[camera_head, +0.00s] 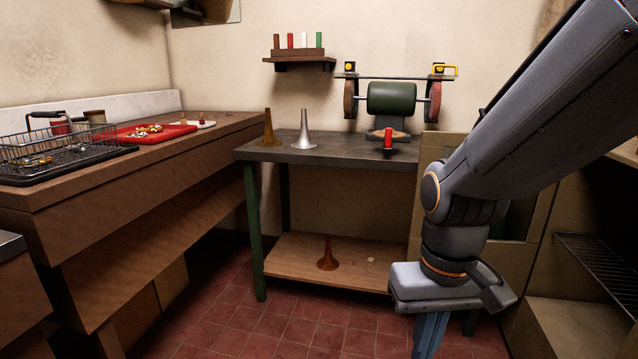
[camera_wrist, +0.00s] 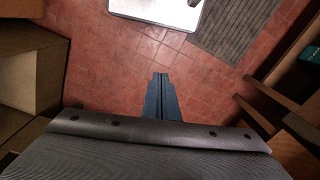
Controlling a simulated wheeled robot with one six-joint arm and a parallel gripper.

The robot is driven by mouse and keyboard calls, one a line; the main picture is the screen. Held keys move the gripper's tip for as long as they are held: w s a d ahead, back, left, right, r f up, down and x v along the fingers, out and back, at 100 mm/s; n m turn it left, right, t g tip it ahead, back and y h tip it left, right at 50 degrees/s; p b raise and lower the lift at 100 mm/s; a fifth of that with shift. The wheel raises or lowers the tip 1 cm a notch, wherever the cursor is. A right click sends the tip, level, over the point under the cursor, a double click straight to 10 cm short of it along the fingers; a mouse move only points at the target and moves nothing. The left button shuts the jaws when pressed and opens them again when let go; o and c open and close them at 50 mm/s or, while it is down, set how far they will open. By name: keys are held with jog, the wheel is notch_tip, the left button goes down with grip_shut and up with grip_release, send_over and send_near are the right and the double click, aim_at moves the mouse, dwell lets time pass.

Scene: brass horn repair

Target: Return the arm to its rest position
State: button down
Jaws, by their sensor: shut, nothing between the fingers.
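My gripper (camera_head: 429,338) hangs from my arm at the right of the head view, pointing down at the lower edge of the picture. Its blue-grey fingers are together, with nothing between them. In the wrist view the shut fingers (camera_wrist: 160,98) show over the red tiled floor (camera_wrist: 110,75). My arm slants down from the upper right corner of the head view, in front of the right part of the workbench area. The fingertips are cut off at the bottom of the head view.
A workbench (camera_head: 340,151) holds a bench grinder (camera_head: 391,98), a silver bell (camera_head: 305,135) and a brass bell (camera_head: 268,132). A brown bell (camera_head: 327,258) stands on its lower shelf. A wooden counter (camera_head: 150,160) lines the left, a cabinet (camera_head: 570,325) the right. Open floor lies between.

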jog(key=d+r+p, duration=0.3)
jog(key=r+p, duration=0.3)
jog(key=p, duration=0.4)
jog(key=shift+s+d+m+p, duration=0.35)
jog(key=shift+s+d+m, duration=0.05)
jog(key=shift+d+f, duration=0.1)
jog(key=shift+d, duration=0.05)
